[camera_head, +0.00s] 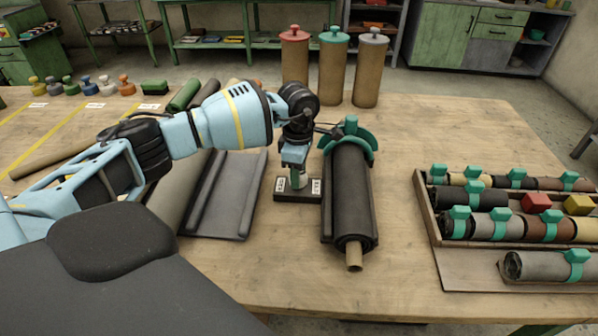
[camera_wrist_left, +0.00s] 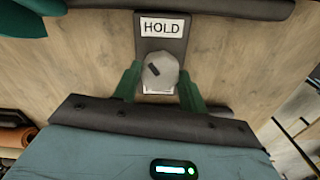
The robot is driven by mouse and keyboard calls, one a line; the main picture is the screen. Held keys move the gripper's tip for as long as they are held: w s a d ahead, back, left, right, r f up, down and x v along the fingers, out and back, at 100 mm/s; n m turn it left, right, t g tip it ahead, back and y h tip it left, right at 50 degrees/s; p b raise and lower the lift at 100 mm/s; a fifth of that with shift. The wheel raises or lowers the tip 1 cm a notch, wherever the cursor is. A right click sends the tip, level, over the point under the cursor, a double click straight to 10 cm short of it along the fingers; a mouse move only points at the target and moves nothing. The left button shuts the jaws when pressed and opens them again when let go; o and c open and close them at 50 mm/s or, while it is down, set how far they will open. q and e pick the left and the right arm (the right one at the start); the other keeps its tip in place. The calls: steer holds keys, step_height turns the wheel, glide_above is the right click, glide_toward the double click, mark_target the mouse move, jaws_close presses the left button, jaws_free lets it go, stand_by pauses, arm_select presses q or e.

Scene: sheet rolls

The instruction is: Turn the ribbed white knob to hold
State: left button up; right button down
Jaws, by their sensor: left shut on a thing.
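The ribbed white knob (camera_wrist_left: 161,74) shows pale grey in the left wrist view, with a short dark slanted mark on its top. It sits on a dark base (camera_wrist_left: 172,22) that also shows in the head view (camera_head: 285,196). A label reading HOLD (camera_wrist_left: 162,27) is above the knob in the wrist view; another white label (camera_wrist_left: 158,90) is partly hidden below it. My left gripper (camera_head: 296,180) points down over the base and is shut on the knob, its green fingers on either side. In the head view the gripper hides the knob. My right gripper is out of view.
A dark sheet roll (camera_head: 352,190) in a cradle stands right beside the base. A grey tray (camera_head: 228,195) lies to the left. A wooden rack (camera_head: 428,215) of rolls is at the right. Three capped cylinders (camera_head: 332,75) stand behind. The table between roll and rack is clear.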

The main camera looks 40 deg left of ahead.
arm_select(q)
steer(key=m, duration=0.3)
steer(key=shift+f+m+b, duration=0.1)
steer(key=shift+m+b, duration=0.5)
steer(key=shift+m, duration=1.3)
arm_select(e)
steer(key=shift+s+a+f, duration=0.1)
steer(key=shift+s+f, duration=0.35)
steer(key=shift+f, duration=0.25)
arm_select(q)
steer(key=o, duration=1)
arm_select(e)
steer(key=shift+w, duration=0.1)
arm_select(q)
steer(key=shift+r, duration=0.2)
step_height(320, 180, up, 8)
steer(key=shift+f, duration=0.2)
